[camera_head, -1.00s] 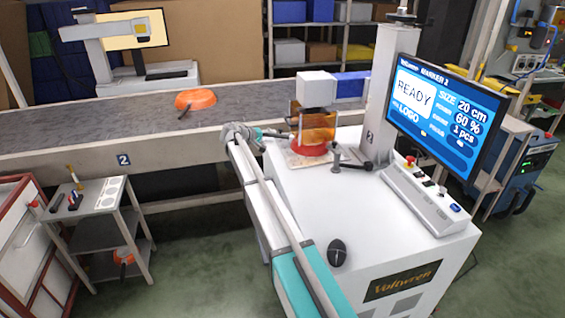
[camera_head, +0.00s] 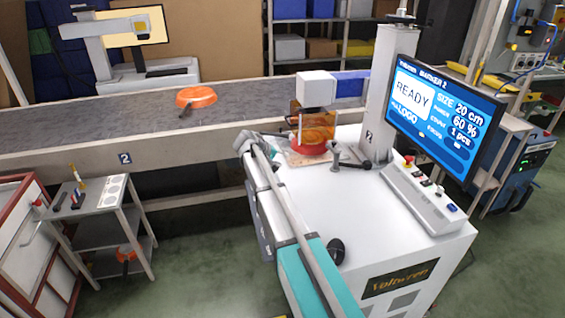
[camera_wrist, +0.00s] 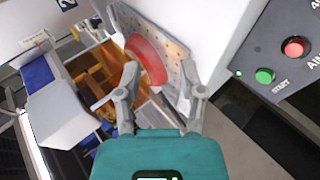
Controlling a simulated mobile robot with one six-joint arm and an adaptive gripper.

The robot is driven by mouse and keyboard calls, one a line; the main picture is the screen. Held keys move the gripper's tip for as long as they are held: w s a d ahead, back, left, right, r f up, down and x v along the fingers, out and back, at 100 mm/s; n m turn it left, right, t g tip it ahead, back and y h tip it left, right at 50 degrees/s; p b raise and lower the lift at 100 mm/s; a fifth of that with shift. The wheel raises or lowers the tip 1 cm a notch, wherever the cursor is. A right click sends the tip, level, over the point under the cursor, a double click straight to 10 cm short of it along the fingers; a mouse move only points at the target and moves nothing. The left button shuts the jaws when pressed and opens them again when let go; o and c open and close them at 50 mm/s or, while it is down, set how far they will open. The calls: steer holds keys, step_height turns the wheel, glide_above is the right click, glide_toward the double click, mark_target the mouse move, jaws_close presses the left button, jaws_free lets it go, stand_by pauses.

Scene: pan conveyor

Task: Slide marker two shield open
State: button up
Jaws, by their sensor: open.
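Marker two is the white machine (camera_head: 400,215) at centre right in the head view, its screen (camera_head: 440,110) reading READY. Its orange see-through shield (camera_head: 318,122) hangs below the white marking head (camera_head: 316,90). A red pan (camera_head: 312,148) sits on the work plate below, partly behind the shield. In the wrist view, the shield (camera_wrist: 97,72) is left of the red pan (camera_wrist: 150,60), which lies on the holed plate (camera_wrist: 174,48). My gripper (camera_wrist: 161,70) is open and empty, its fingers spread over the plate area.
A control console (camera_head: 420,198) is at the right of the machine top. The conveyor (camera_head: 80,138) behind carries an orange pan (camera_head: 197,97). The wrist view shows a green START button (camera_wrist: 264,76) at right.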

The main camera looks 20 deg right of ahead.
steer(key=shift+s+f+y, duration=0.15)
steer(key=shift+s+y, duration=0.15)
steer(key=shift+s, duration=0.9)
steer(key=s+a+f+g+y, duration=0.1)
steer(key=s+a+f+y, duration=0.1)
steer(key=s, duration=0.9)
steer(key=s+a+f+m+g+y, duration=0.1)
steer(key=s+y, duration=0.3)
steer(key=s, duration=0.7)
steer(key=s+a+f+g+y, duration=0.1)
steer(key=s+a+f+y, duration=0.2)
steer(key=s, duration=0.7)
steer(key=shift+s+a+m, duration=0.3)
steer(key=shift+s+a, duration=0.1)
steer(key=shift+a, duration=0.2)
